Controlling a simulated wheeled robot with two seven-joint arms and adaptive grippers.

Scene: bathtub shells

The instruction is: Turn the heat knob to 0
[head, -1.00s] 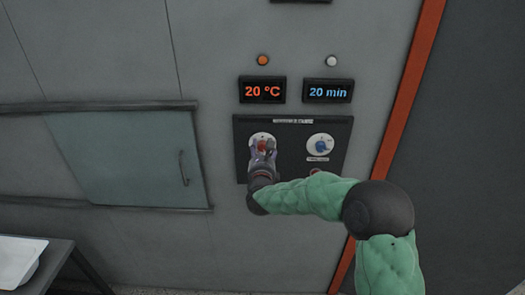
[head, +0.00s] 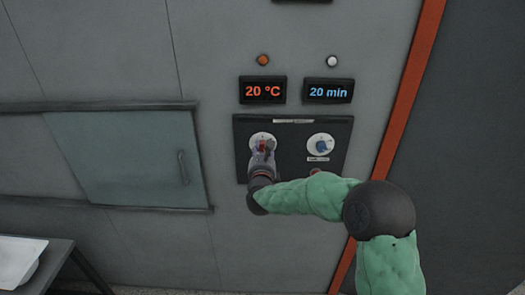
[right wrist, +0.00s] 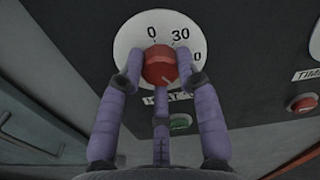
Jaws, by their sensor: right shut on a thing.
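The red heat knob (right wrist: 161,68) sits on a white round dial (right wrist: 142,30) marked 0 and 30, with a further number partly hidden at right. My right gripper (right wrist: 159,62) is shut on the knob, a purple finger on each side and a third below. In the head view the gripper (head: 262,150) covers most of the left dial (head: 257,138) on the dark panel. The knob's pointer is hard to read. The orange temperature display (head: 262,91) above reads 20 °C. My left gripper is not in view.
A blue time knob (head: 322,146) is right of the heat knob, under a display (head: 328,92) reading 20 min. A green button (right wrist: 180,122) and a red button (right wrist: 301,103) sit lower on the panel. A glass door (head: 125,160) is at left.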

